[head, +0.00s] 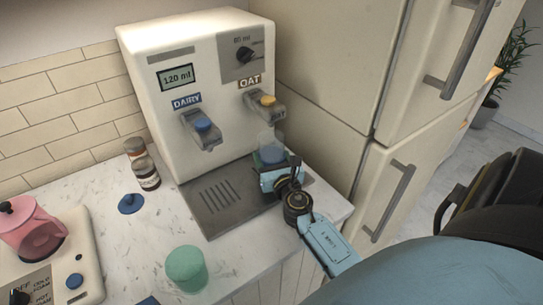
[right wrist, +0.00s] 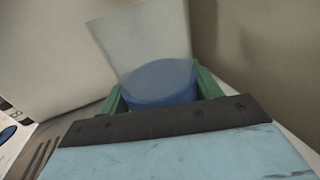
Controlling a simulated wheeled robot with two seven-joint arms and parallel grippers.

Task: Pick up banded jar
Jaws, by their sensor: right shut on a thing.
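The banded jar (head: 267,142) is a clear cup with a wide blue band around its lower part. It stands upright below the oat spout, over the right end of the drip tray (head: 215,212). My right gripper (head: 276,167) is shut on it from the front. In the right wrist view the jar (right wrist: 150,45) sits between the green fingers, with its blue band (right wrist: 160,82) low between them. Its bottom is hidden by the gripper, so I cannot tell whether it touches the tray. My left gripper is not in view.
The white dispenser (head: 180,60) has a dairy spout (head: 201,130) and an oat spout (head: 265,103). Small brown jars (head: 147,174), a blue lid (head: 131,203) and a green cup (head: 186,266) stand left. A pink pitcher (head: 32,232) is far left. A fridge (head: 330,80) borders the right.

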